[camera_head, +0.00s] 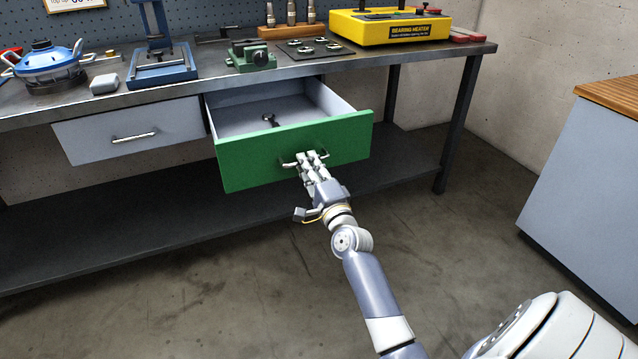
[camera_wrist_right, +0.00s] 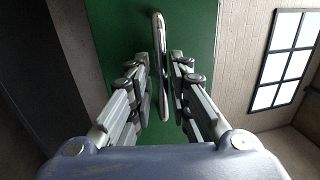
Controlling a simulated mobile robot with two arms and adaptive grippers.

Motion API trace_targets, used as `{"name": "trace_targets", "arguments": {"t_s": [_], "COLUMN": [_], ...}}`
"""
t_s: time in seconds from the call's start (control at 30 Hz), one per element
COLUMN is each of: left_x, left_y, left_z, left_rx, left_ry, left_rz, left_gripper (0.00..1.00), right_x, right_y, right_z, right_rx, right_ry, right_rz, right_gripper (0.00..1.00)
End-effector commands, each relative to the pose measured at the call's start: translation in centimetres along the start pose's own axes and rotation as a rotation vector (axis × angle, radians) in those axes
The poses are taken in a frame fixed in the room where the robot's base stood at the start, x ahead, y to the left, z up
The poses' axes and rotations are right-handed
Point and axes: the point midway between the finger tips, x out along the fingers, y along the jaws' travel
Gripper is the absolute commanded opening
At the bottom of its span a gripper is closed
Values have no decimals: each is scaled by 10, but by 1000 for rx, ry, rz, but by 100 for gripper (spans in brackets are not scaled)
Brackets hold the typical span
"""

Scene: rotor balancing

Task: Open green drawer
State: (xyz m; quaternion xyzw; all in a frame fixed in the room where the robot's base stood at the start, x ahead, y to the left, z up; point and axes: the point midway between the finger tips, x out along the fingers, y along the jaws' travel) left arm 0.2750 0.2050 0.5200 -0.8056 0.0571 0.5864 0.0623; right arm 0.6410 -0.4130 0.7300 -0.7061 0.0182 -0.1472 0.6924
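The green drawer (camera_head: 254,161) under the workbench is pulled well out, and its grey inside shows. A dark, wrench-like tool (camera_head: 270,119) lies in it. The drawer's metal handle (camera_head: 289,164) is on the green front, which fills the middle of the right wrist view (camera_wrist_right: 188,28). My right gripper (camera_head: 312,156) is at the handle. In the right wrist view its fingers stand on both sides of the handle bar (camera_wrist_right: 160,60), with narrow gaps showing, so it looks open around the bar. My left gripper is not in view.
A closed grey drawer (camera_head: 130,134) is to the left. The workbench (camera_head: 225,83) carries a yellow bearing heater (camera_head: 388,27), a green vise (camera_head: 250,57), a blue press (camera_head: 162,66) and a blue pot-like item (camera_head: 45,60). A grey cabinet (camera_head: 585,190) stands right. The floor in front is clear.

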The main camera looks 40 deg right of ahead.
Motion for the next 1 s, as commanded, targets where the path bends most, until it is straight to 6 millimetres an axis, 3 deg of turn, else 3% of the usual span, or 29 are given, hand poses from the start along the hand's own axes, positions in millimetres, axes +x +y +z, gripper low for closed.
{"name": "trace_targets", "arguments": {"t_s": [0.3, 0.5, 0.7, 1.0], "left_x": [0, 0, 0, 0], "left_y": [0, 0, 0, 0], "left_z": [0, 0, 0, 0], "left_rx": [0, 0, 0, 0], "left_ry": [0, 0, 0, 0], "left_rz": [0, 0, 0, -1], "left_gripper": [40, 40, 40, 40], "right_x": [-64, -90, -101, -102], "right_y": [2, 1, 1, 1], "right_z": [0, 0, 0, 0], "right_rx": [0, -1, 0, 0], "right_ry": [-1, -1, -1, -1], "right_rz": [4, 3, 2, 2], "right_gripper": [18, 18, 18, 18]}}
